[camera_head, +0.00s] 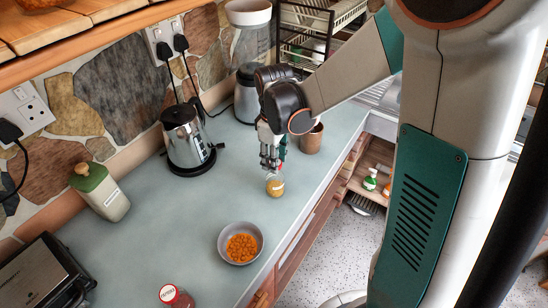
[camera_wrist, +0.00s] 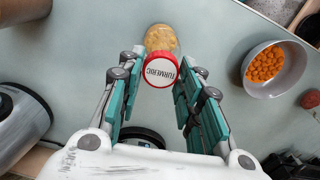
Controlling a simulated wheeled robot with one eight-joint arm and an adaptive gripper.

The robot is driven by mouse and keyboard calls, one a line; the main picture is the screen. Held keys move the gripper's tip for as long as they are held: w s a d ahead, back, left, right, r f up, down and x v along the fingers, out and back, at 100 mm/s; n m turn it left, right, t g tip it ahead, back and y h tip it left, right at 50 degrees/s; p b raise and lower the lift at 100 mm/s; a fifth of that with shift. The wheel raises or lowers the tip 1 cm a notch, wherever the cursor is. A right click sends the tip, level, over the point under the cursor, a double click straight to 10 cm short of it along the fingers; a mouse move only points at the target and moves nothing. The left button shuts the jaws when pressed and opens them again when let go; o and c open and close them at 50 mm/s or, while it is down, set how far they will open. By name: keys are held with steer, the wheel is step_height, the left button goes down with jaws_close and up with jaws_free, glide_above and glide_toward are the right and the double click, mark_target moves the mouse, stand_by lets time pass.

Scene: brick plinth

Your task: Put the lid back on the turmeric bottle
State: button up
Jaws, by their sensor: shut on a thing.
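The turmeric bottle (camera_head: 275,187) is a small jar with yellow contents, standing on the worktop in the head view. In the wrist view the bottle (camera_wrist: 161,37) shows just beyond my fingertips. The red lid (camera_wrist: 160,71), marked TURMERIC, is between the fingertips of my gripper (camera_wrist: 160,76), which is shut on it. The lid overlaps the near edge of the bottle in the wrist view; I cannot tell whether they touch. In the head view my gripper (camera_head: 271,163) is just above and behind the bottle, and the lid cannot be made out there.
A grey bowl of orange pieces (camera_head: 221,246) stands nearer. A red-capped jar (camera_head: 174,296) is at the bottom edge. A kettle (camera_head: 187,140) and a green-capped bottle (camera_head: 101,192) stand along the wall. A brown cup (camera_head: 312,139) is behind my gripper. The worktop around the bottle is clear.

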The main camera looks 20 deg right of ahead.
stand_by(0.4)
steer(key=o, duration=0.7)
steer(key=shift+o, duration=0.5)
steer(key=o, duration=0.4)
steer(key=shift+r, duration=0.15)
steer(key=shift+r+p, duration=2.35)
steer(key=shift+r, duration=1.05)
